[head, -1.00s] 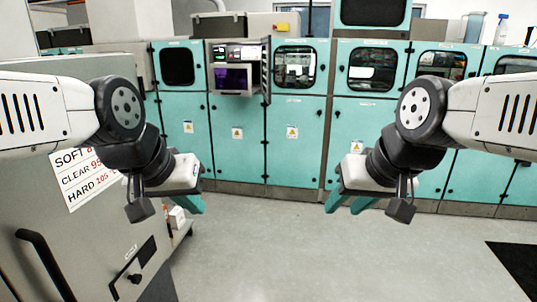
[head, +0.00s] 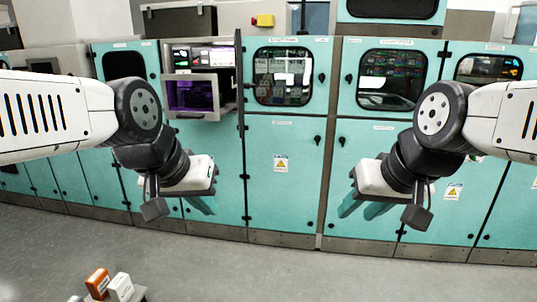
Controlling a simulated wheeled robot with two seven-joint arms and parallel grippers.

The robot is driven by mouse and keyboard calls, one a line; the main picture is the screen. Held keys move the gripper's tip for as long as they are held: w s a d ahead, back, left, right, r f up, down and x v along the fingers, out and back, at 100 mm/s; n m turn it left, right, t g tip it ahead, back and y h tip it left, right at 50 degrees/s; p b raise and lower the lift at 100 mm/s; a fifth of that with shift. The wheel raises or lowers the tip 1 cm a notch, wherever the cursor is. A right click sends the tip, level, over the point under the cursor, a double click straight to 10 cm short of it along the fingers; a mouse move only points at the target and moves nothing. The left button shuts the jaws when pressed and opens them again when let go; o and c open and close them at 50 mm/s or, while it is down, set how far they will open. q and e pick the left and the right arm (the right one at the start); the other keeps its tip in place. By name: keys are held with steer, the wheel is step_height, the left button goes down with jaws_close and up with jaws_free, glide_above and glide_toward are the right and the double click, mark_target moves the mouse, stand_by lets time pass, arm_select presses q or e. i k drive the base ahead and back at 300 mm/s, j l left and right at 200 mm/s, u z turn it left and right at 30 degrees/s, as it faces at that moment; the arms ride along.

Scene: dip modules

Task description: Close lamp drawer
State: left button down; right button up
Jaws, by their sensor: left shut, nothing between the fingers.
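The lamp drawer (head: 221,101) is a grey-framed unit with a purple glow behind its front, in the upper left of the teal cabinet row in the head view. It stands out from the cabinet face, below a panel of small displays (head: 190,55). My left gripper (head: 203,205) is shut and empty, lower in the picture than the drawer and apart from it. My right gripper (head: 364,208) shows two teal fingers with a gap between them, empty, in front of a cabinet right of the drawer. Neither gripper touches anything.
Teal cabinets (head: 283,205) with windows and black knobs run across the view. Open grey floor (head: 230,275) lies before them. An orange box (head: 97,283) and a white box (head: 121,287) stand on a low surface at the bottom left.

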mark_target(216, 109)
steer(key=i+j, duration=0.2)
steer(key=i, duration=0.35)
steer(key=i+j+z, duration=0.1)
steer(key=i, duration=0.45)
steer(key=i+j, duration=0.15)
steer(key=j, duration=0.2)
steer(key=i+j, duration=0.2)
steer(key=j, duration=0.2)
steer(key=i+j, duration=0.15)
steer(key=j, duration=0.85)
